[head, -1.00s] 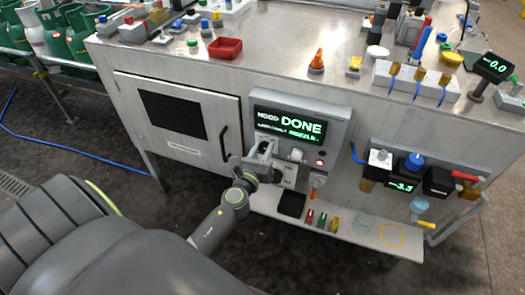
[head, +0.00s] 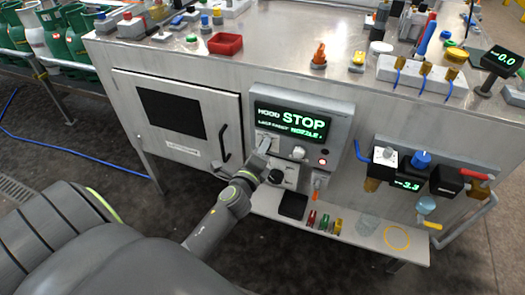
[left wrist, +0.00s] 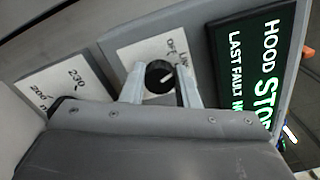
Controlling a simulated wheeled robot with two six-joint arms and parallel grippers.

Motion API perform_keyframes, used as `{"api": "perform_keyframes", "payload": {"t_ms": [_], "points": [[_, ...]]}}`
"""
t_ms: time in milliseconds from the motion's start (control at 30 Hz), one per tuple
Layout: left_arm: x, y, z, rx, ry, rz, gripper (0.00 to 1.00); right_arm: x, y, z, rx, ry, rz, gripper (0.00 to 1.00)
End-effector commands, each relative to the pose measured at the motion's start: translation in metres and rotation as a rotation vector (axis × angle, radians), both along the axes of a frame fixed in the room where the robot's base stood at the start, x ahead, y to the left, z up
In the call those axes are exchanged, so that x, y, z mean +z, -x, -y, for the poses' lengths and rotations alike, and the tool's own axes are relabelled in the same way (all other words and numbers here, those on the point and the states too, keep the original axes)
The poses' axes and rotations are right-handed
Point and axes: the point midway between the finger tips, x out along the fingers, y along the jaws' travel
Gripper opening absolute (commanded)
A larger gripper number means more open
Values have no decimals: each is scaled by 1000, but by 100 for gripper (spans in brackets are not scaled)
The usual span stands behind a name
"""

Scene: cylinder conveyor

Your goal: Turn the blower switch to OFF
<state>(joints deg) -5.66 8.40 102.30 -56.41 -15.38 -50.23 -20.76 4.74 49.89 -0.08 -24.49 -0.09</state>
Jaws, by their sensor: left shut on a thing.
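The blower switch is a small black knob (left wrist: 160,77) with a white pointer line, on a pale label plate (left wrist: 135,45) with OFF and another word printed above it. In the left wrist view the pointer slants up and right; I cannot tell which word it meets. My left gripper (left wrist: 162,88) has one finger on each side of the knob and is shut on it. The green display (head: 293,120) reads HOOD STOP, with smaller text below. My right gripper is not in view.
A white knob (head: 298,153) and a red light (head: 322,162) sit right of my left gripper. Below is a shelf (head: 350,237) with a black tray (head: 292,205) and several small coloured items. A hood door with a black handle (head: 224,142) is to the left.

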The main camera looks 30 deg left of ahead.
Motion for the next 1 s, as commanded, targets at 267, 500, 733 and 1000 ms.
{"api": "perform_keyframes", "payload": {"t_ms": [267, 500, 733, 1000], "points": [[-3, 0, -1, 1, 223, 52, 5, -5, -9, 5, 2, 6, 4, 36], [-3, 0, -1, 1, 351, 82, 5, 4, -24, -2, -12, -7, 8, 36], [-3, 0, -1, 2, 414, 97, 5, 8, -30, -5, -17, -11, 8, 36], [-3, 0, -1, 2, 429, 101, 5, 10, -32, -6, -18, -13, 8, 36]]}}
